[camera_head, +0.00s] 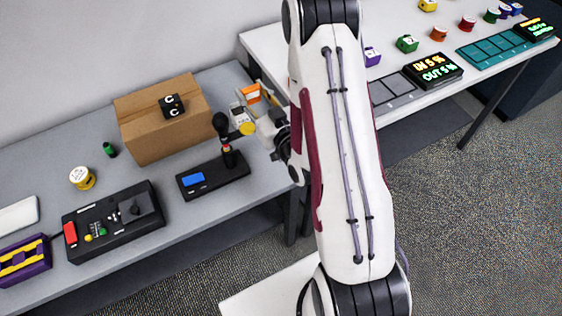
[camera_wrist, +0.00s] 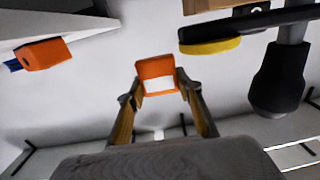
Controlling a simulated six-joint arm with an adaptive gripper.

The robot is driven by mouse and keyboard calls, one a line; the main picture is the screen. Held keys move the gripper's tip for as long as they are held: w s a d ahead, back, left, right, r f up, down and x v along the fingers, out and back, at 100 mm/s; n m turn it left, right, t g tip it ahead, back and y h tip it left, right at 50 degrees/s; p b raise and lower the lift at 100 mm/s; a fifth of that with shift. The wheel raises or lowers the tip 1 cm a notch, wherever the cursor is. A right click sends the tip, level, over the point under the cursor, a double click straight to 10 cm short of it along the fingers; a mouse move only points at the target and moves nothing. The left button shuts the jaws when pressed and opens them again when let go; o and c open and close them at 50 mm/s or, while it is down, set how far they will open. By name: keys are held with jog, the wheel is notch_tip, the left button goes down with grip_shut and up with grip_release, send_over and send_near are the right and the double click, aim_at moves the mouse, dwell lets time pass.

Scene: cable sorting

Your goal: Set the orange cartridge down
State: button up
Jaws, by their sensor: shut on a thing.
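The orange cartridge (camera_wrist: 155,69) has a white label and sits between my fingertips in the wrist view. My gripper (camera_wrist: 160,95) is shut on it, with one finger on each side. In the head view my gripper is partly hidden behind my arm, above the right end of the grey bench (camera_head: 215,95). An orange and white piece (camera_head: 252,92) shows beside it there; I cannot tell whether that is the held cartridge. A second orange block (camera_wrist: 46,54) with a blue end shows at the upper left of the wrist view.
A black post with a round knob (camera_head: 220,122) and a yellow disc (camera_head: 247,128) stand close to my gripper. A black device with a blue screen (camera_head: 195,180) is below them. A cardboard box (camera_head: 160,140) is to the left. A white table (camera_head: 450,85) stands at right.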

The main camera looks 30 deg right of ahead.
jog(key=s+d+f+y, duration=0.1)
jog(key=s+f, duration=0.2)
jog(key=s, duration=0.2)
jog(key=s+d+f+n+y, duration=0.1)
jog(key=s+d+f, duration=0.1)
jog(key=s, duration=0.4)
jog(key=shift+f, duration=0.9)
jog(key=shift+s+f, duration=0.1)
jog(key=shift+f, duration=2.8)
jog(key=shift+f, duration=0.1)
jog(key=shift+f, duration=1.8)
jog(key=shift+f, duration=0.2)
jog(key=o, duration=1)
